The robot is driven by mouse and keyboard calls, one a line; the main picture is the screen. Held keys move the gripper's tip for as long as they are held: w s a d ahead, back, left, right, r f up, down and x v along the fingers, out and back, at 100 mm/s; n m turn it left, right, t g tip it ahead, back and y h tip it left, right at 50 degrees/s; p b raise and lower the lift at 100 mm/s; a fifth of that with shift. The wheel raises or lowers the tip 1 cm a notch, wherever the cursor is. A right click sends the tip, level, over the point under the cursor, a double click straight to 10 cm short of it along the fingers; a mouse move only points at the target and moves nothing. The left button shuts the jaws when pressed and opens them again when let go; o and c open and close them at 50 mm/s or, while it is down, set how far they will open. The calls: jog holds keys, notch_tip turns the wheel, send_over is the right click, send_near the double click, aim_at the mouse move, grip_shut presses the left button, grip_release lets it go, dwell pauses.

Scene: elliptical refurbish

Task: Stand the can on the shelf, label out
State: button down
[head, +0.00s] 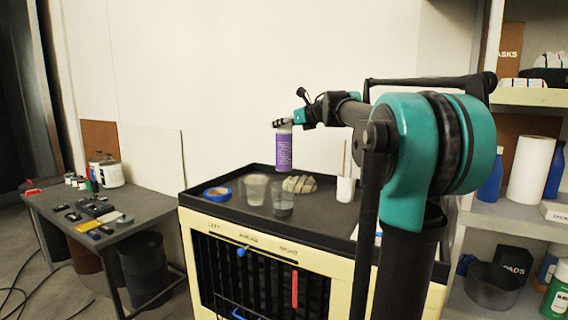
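A purple can (284,152) with a pale top hangs upright from my gripper (283,123), above the cart's tray top. The gripper appears shut on the can's upper end; its fingertips are small in the head view. Small marks show on the can's near side, too small to read. The shelf unit (493,215) stands at the right, partly hidden behind my arm.
The black cart top (334,219) holds blue tape (217,194), clear cups (256,188), a crumpled cloth (299,184) and a white cup (345,189). The shelves hold blue bottles (491,178), a paper roll (529,170) and a green can (557,297). A cluttered table (134,227) stands left.

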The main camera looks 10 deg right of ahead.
aim_at(284, 157)
notch_tip(284, 157, down, 13)
jog(key=shift+r, duration=0.15)
dwell(0.4)
jog(key=c, duration=1)
grip_release()
jog(key=o, duration=0.4)
